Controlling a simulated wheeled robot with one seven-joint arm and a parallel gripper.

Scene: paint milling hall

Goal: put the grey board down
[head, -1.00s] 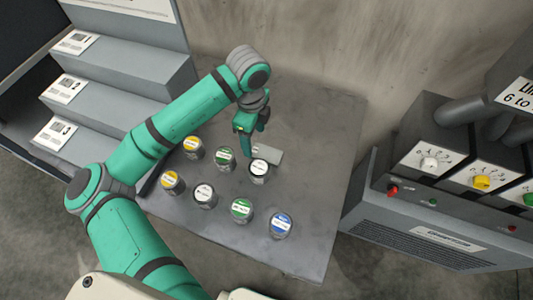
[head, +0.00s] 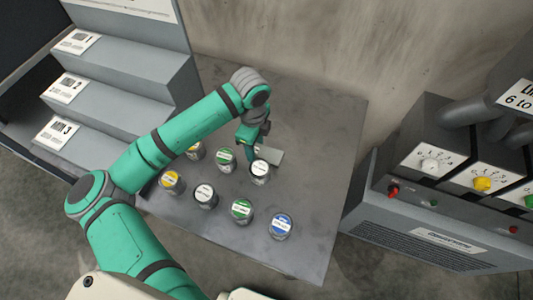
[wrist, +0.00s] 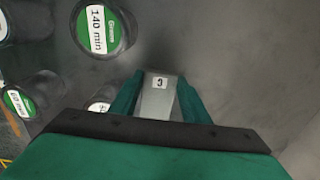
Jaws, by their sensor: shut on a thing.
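The grey board (head: 270,157) is a small flat plate just behind the white-labelled tin at the right of the back row, over the grey table. In the wrist view the grey board (wrist: 158,101) sits between my two green fingers and carries a small white label with a dark character. My gripper (head: 254,154) is shut on it; the fingers also show in the wrist view (wrist: 158,95). I cannot tell whether the board touches the table.
Several labelled tins stand on the table (head: 320,140) left of and in front of the board, the nearest a white-labelled tin (head: 260,171). Grey steps (head: 135,75) rise at left, a control console (head: 450,165) stands at right. The table's right side is clear.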

